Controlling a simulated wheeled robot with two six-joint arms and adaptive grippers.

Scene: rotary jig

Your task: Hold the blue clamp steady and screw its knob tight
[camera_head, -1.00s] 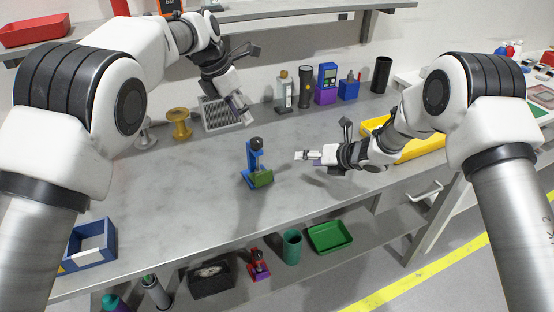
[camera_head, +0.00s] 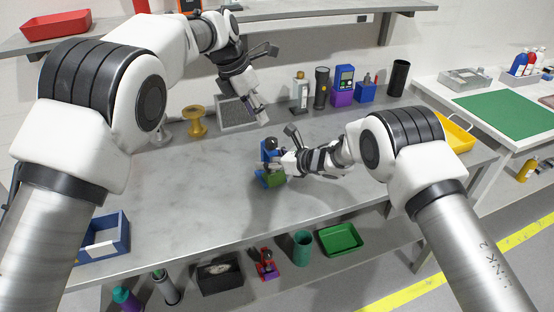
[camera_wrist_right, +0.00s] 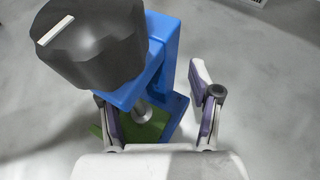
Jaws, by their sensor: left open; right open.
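The blue clamp (camera_head: 266,155) stands on the grey bench near its middle, with a black knob (camera_head: 271,143) on top and a green block (camera_head: 275,180) at its base. My right gripper (camera_head: 284,160) is open at the clamp's right side, below knob height, and hides part of it. In the right wrist view, its fingers (camera_wrist_right: 158,112) lie on either side of the blue frame (camera_wrist_right: 168,65), apparently without gripping it. The black knob (camera_wrist_right: 92,45) with a white mark looms large at upper left there. My left gripper (camera_head: 262,115) is open and empty, above and behind the clamp.
A yellow spool (camera_head: 195,121), a grey mesh panel (camera_head: 236,112) and several bottles and devices stand along the back. A blue bin (camera_head: 103,238) sits at the front left. A yellow tray (camera_head: 455,133) is at the right. The bench left of the clamp is clear.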

